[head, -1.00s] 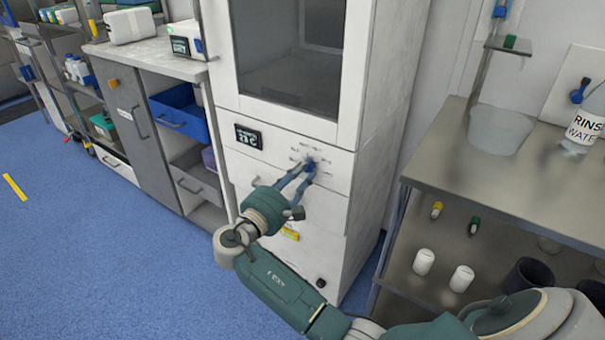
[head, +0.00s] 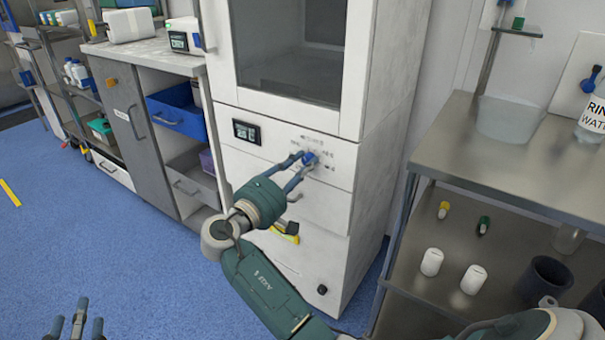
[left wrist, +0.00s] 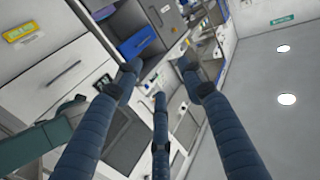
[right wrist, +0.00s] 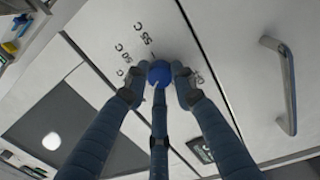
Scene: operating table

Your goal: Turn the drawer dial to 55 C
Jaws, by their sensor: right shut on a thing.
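The blue dial (head: 309,158) sits on the white drawer front (head: 270,150) of the tall cabinet, with printed temperature marks around it. In the right wrist view the dial (right wrist: 159,73) is between the fingers of my right gripper (right wrist: 158,82), which is shut on it. The "55 C" mark (right wrist: 148,34) shows above the dial there, with "50 C" to its left. A short pale line shows on the dial, but I cannot tell its exact setting. My left gripper (head: 78,318) is open and empty, low at the left over the floor; its spread fingers also show in the left wrist view (left wrist: 160,85).
A small dark display (head: 246,131) is left of the dial; its digits are too small to read. A steel table (head: 500,150) with a shelf stands at the right. A drawer handle (right wrist: 284,85) shows in the right wrist view.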

